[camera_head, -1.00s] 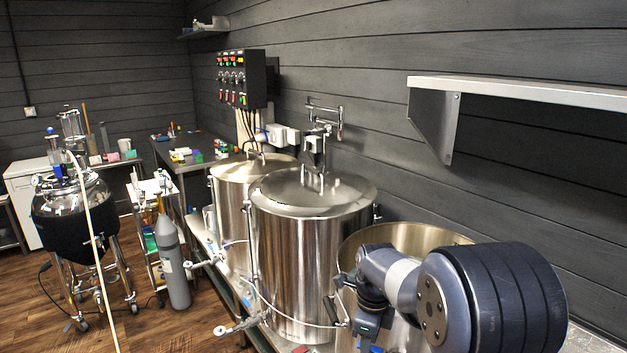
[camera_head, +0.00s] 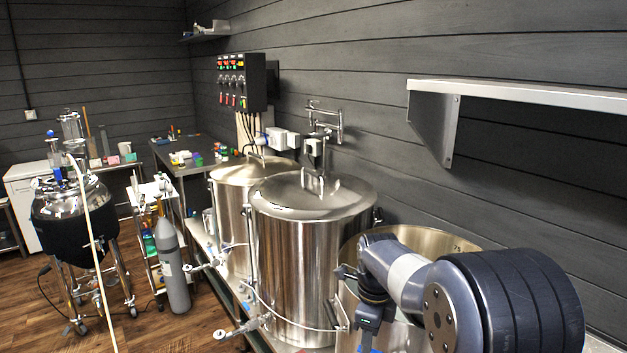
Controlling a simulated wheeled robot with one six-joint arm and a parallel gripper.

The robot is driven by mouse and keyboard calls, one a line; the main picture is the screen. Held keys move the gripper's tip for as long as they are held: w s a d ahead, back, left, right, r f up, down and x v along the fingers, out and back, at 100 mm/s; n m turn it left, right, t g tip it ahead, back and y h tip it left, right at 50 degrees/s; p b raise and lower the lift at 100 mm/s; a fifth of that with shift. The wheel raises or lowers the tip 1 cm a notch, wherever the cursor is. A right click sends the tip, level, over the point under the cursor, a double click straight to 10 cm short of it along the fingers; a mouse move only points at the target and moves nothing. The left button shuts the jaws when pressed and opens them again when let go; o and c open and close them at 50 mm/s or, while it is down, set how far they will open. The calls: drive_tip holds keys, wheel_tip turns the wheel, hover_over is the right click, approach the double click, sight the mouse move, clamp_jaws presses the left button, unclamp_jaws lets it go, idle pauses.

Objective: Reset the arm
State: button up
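My arm shows at the lower right, bent in front of the open kettle (camera_head: 432,240). My gripper is at the lower end of the dark wrist (camera_head: 372,312), which points down at the kettle's near left side. A bit of blue shows at the bottom edge below the wrist. The fingertips are cut off or hidden, so I cannot tell whether the gripper is open, shut or holding anything.
Two lidded steel kettles (camera_head: 312,260) (camera_head: 235,215) stand left of the open one. A wall shelf (camera_head: 520,94) hangs above right of my arm. A control box (camera_head: 241,82) is on the wall. A grey gas cylinder (camera_head: 172,265) and a black-jacketed vessel (camera_head: 75,215) stand on the wood floor, left.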

wheel_tip(320, 180, down, 3)
drive_tip(key=shift+s+a+r+n, duration=0.15)
drive_tip(key=shift+s+n, duration=0.35)
drive_tip(key=shift+n, duration=0.4)
